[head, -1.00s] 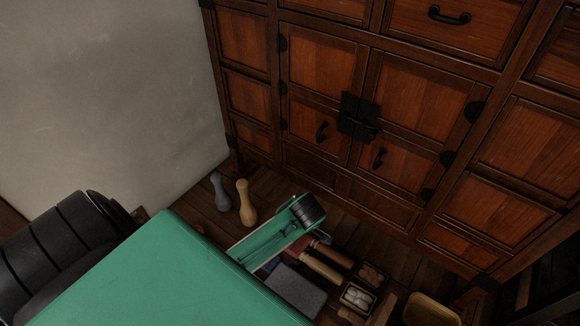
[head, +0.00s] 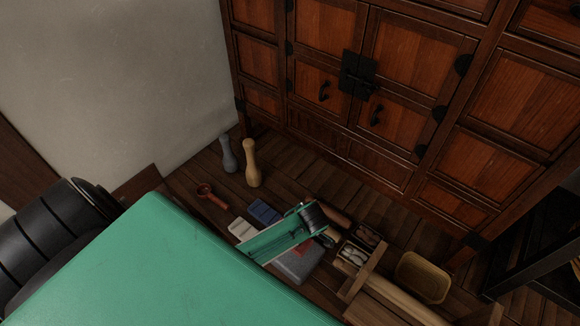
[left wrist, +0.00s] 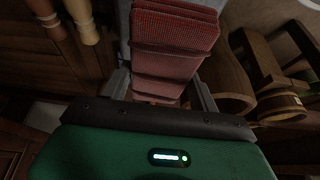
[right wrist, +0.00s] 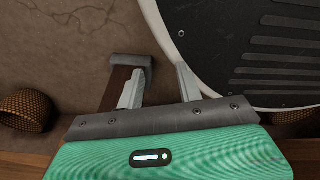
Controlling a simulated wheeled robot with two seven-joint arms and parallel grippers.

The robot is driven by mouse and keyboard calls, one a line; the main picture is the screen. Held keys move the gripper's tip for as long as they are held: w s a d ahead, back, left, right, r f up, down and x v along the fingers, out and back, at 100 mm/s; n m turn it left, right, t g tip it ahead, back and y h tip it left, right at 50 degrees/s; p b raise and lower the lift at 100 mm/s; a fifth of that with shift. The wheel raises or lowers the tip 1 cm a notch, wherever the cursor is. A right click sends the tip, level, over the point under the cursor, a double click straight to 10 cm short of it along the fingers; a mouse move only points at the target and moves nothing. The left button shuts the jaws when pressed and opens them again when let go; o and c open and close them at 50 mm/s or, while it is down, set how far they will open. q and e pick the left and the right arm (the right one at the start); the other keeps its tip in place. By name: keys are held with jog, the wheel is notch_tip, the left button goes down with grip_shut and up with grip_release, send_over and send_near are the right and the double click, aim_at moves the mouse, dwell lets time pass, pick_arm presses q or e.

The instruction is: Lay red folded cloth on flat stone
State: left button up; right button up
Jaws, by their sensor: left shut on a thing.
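The red folded cloth (left wrist: 172,48) fills the space between the fingers of my left gripper (left wrist: 162,92) in the left wrist view. My left gripper is shut on it. In the head view only a small red patch of the cloth (head: 302,250) shows beside my left wrist. The flat grey stone (head: 298,267) lies on the floor under that patch, partly covered by my wrist. I cannot tell whether the cloth touches the stone. My right gripper (right wrist: 158,88) is open and empty in the right wrist view, with a grey-ended brown bar (right wrist: 132,66) beyond its fingers.
A red-brown ladle (head: 211,196), a blue block (head: 264,212) and a pale block (head: 242,229) lie left of the stone. Grey (head: 228,155) and tan (head: 250,163) pestle-like pieces stand near the wall. A wooden tray (head: 423,277) is right. A cabinet (head: 400,130) stands behind.

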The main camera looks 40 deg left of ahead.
pick_arm(q)
jog(key=shift+f, duration=1.5)
notch_tip(320, 180, down, 3)
jog(key=shift+f+b, duration=0.1)
jog(key=shift+b, duration=0.25)
jog(key=shift+f, duration=0.3)
jog(key=o, duration=1)
pick_arm(e)
jog(key=shift+w+d, duration=0.1)
jog(key=shift+w, duration=0.25)
pick_arm(q)
jog(key=shift+r, duration=0.1)
